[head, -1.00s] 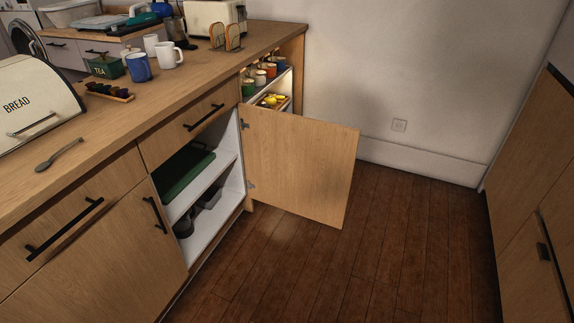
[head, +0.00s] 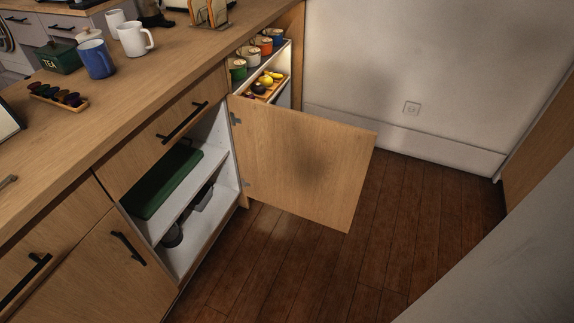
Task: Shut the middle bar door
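The wooden cabinet door (head: 300,165) stands wide open, swung out from the counter over the floor. Its hinges are on its left edge, at the right side of the cabinet opening. I see its inner face; no handle shows on that side. The open cabinet (head: 205,170) has white shelves, with a dark green flat box (head: 165,182) on the upper one and dark pots (head: 190,213) below. A soft dark shadow lies on the door. My gripper is not in view.
An open shelf unit at the counter's end holds several tins and a fruit tray (head: 266,86). Mugs (head: 135,39) stand on the counter. A pale grey surface (head: 505,255) fills the lower right. Wood floor (head: 400,220) beyond the door is clear.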

